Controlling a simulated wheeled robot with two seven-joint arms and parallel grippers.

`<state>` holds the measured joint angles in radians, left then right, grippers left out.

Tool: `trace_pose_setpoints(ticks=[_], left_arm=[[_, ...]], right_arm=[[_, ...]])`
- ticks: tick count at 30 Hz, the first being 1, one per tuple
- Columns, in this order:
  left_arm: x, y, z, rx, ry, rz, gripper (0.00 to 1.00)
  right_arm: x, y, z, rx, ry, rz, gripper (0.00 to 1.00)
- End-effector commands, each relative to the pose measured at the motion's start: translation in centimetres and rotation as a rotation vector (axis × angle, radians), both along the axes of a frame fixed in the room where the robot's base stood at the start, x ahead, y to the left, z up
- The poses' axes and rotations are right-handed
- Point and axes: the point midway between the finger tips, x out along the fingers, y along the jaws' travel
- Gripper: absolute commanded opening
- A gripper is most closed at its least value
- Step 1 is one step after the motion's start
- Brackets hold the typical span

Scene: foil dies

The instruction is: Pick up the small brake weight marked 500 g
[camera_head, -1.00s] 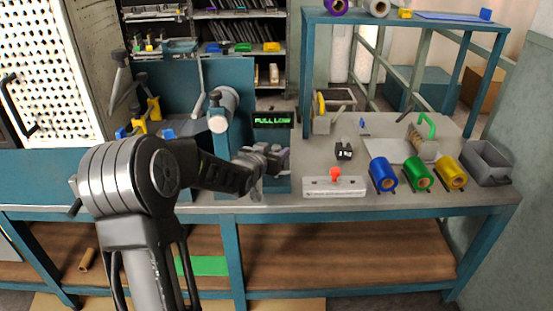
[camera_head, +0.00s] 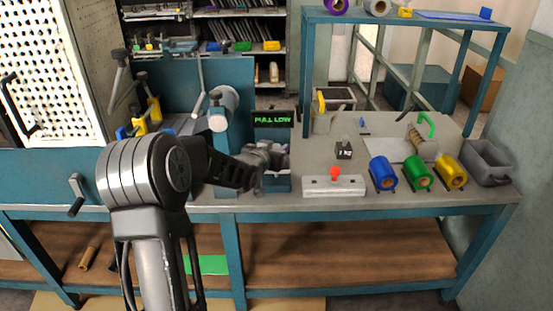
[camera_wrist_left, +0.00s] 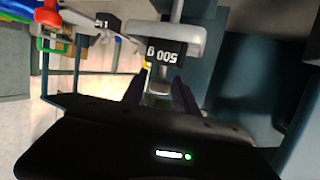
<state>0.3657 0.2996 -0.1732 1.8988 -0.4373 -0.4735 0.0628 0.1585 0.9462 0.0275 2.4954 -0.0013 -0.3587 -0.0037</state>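The brake weight marked 500 g shows in the left wrist view as a dark block (camera_wrist_left: 166,52) with upside-down white lettering, just beyond my fingertips. My left gripper (camera_wrist_left: 160,92) has its two dark fingers apart, on either side of the line to the weight, with no clear grip on it. In the head view my left gripper (camera_head: 277,158) is low over the bench by the teal stand, and it hides the 500 g weight there. Another dark weight, marked 1 kg (camera_head: 344,150), stands to its right; it also shows in the left wrist view (camera_wrist_left: 104,22). My right gripper is not in view.
A pale block with a red knob (camera_head: 334,184) lies right of my gripper. Blue, green and yellow rolls (camera_head: 418,172) and a grey bin (camera_head: 486,163) stand farther right. A green-lettered display (camera_head: 272,119) is just behind my gripper.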

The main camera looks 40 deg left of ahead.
Motion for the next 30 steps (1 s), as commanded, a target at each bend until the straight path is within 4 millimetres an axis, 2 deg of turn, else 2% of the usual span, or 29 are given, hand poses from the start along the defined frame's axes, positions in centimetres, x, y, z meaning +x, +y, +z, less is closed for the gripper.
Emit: trace_pose_setpoints(ticks=[2,12,30], left_arm=[[0.00,0.00,0.00,0.000,0.000,0.000,0.28],[0.00,0.01,0.00,0.000,0.000,0.000,0.00],[-0.01,0.02,-0.01,0.000,0.000,0.000,0.00]], right_arm=[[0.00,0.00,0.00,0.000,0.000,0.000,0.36],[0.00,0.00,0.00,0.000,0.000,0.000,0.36],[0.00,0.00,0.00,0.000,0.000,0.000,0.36]])
